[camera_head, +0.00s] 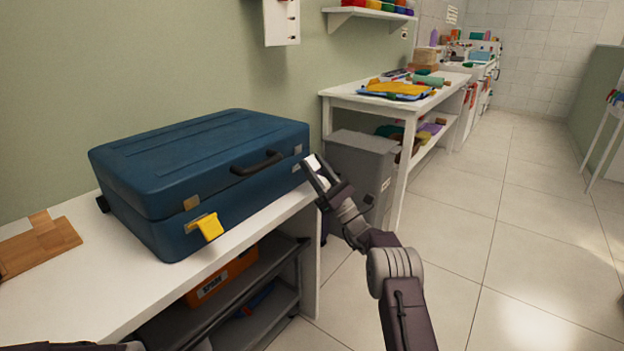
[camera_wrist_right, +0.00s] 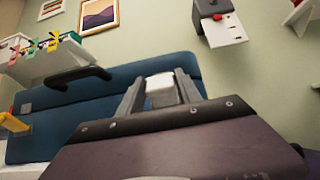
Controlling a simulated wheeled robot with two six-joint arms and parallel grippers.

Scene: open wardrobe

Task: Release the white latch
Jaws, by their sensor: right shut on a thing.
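A blue suitcase (camera_head: 205,165) lies closed on the white table, its black handle (camera_head: 257,163) facing the room. The white latch (camera_head: 313,163) is at the right end of the suitcase front. My right gripper (camera_head: 319,174) is shut on this latch. In the right wrist view, the white latch (camera_wrist_right: 160,82) sits between the two grey fingers (camera_wrist_right: 160,95), with the blue suitcase (camera_wrist_right: 105,95) behind. The yellow latch (camera_head: 208,227) at the left end sticks outward and down from the suitcase front. My left gripper is not in view; only part of my left arm shows at the bottom left edge.
A wooden board (camera_head: 40,245) lies left of the suitcase on the white table (camera_head: 215,262). A grey bin (camera_head: 360,165) stands close behind my right gripper. An orange box (camera_head: 222,278) sits on the shelf below. The floor to the right is clear.

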